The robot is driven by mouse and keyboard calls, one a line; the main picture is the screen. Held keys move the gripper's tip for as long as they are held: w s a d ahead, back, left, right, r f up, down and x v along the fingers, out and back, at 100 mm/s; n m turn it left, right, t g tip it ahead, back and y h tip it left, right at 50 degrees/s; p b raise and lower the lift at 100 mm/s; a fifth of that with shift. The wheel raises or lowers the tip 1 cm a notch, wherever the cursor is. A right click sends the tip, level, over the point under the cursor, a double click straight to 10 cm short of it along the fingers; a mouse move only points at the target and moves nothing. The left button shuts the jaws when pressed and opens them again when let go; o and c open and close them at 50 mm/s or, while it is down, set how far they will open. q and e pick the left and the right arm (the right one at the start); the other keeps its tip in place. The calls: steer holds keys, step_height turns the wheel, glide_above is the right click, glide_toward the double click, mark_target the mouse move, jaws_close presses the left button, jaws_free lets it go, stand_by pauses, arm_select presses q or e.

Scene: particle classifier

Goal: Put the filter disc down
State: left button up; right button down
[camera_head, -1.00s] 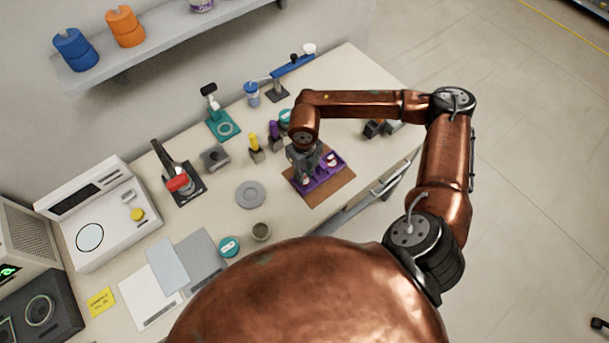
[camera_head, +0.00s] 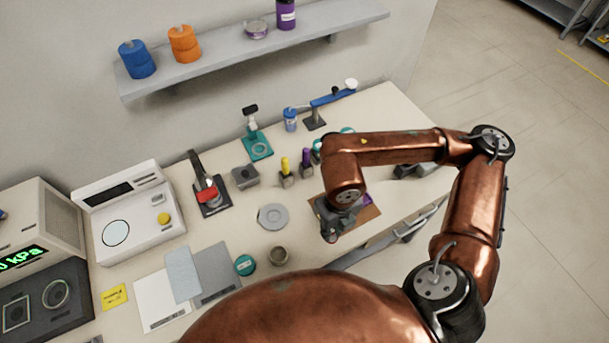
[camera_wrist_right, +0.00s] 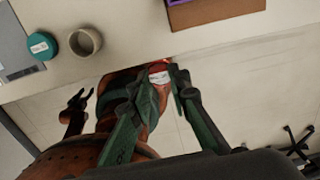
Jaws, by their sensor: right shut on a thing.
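My right gripper (camera_head: 336,232) is over the front left part of the brown mat (camera_head: 352,222) with the purple tray (camera_head: 368,199), partly hiding both. In the right wrist view the right gripper (camera_wrist_right: 160,78) is shut on a small round white and red piece, seemingly the filter disc (camera_wrist_right: 158,77). It is held up near the bench's front edge in that view. The head view hides the disc behind the gripper and arm. My left gripper (camera_wrist_right: 77,98) shows small and dark in the right wrist view, its fingers apart and empty.
A round grey plate (camera_head: 273,217), a grey cup (camera_head: 278,255) and a teal-lidded tin (camera_head: 245,265) stand left of the mat. A white instrument (camera_head: 125,218) stands farther left. Pen-like yellow and purple tools (camera_head: 306,160) stand behind. Bare bench lies around the grey plate.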

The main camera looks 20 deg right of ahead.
steer(key=n, duration=0.1)
steer(key=w+n, duration=0.1)
steer(key=n, duration=0.2)
steer(key=shift+w+a+n, duration=0.15)
steer(key=shift+w+n, duration=0.1)
steer(key=shift+n, duration=0.15)
steer(key=w+f+n, duration=0.1)
steer(key=w+n, duration=0.3)
steer(key=n, duration=1.1)
steer(key=w+f+n, duration=0.1)
steer(key=w+n, duration=0.4)
steer(key=n, duration=1)
steer(key=shift+w+f, duration=0.15)
steer(key=shift+w, duration=0.1)
